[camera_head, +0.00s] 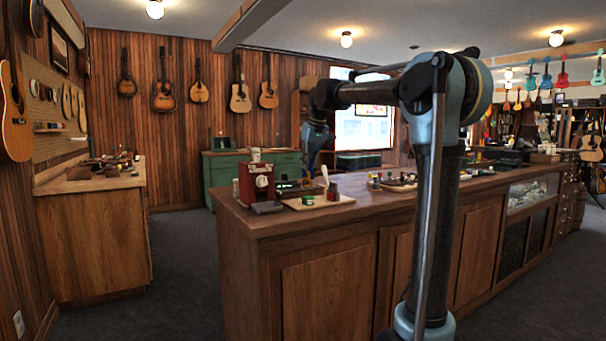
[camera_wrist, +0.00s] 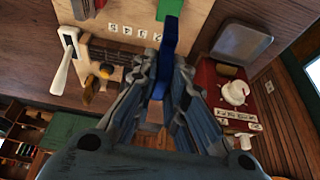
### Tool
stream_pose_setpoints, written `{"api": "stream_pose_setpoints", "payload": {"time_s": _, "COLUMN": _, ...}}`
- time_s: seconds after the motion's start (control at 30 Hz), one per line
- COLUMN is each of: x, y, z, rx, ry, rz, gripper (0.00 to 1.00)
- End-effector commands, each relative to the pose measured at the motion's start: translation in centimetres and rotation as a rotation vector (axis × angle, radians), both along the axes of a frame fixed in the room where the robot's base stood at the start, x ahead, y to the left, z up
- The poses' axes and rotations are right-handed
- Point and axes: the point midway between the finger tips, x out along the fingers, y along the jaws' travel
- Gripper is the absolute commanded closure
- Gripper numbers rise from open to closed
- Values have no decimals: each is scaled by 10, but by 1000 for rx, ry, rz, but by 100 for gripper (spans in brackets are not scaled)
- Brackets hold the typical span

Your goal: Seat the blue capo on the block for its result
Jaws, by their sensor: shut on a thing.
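My gripper (camera_wrist: 164,62) is shut on the blue capo (camera_wrist: 169,30), which stands out past the fingertips in the wrist view. The fingers hide its lower part. In the head view my gripper (camera_head: 309,170) hangs over the left end of the counter, just right of the red device; the capo is too small to make out there. A row of small white marked tags (camera_wrist: 127,31) lies beyond the fingers on a pale surface. I cannot tell which piece is the block, or whether the capo touches anything.
The red device (camera_head: 248,186) with a white dial (camera_wrist: 235,92) stands close beside my gripper. A tray (camera_head: 334,201) with small coloured items lies at the counter's front edge. The wooden counter (camera_head: 290,220) runs right.

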Motion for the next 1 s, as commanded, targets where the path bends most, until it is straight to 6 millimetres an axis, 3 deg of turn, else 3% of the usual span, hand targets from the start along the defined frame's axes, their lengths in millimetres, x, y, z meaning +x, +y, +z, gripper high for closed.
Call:
{"api": "stream_pose_setpoints", "payload": {"time_s": 0.27, "x": 0, "y": -1, "z": -5, "rx": 0, "ry": 0, "rz": -1, "gripper": 100}}
{"api": "stream_pose_setpoints", "payload": {"time_s": 0.47, "x": 0, "y": -3, "z": -31, "rx": -1, "ry": 0, "rz": -4, "gripper": 100}}
{"api": "stream_pose_setpoints", "payload": {"time_s": 1.0, "x": 1, "y": -3, "z": -72, "rx": -2, "ry": 0, "rz": -4, "gripper": 100}}
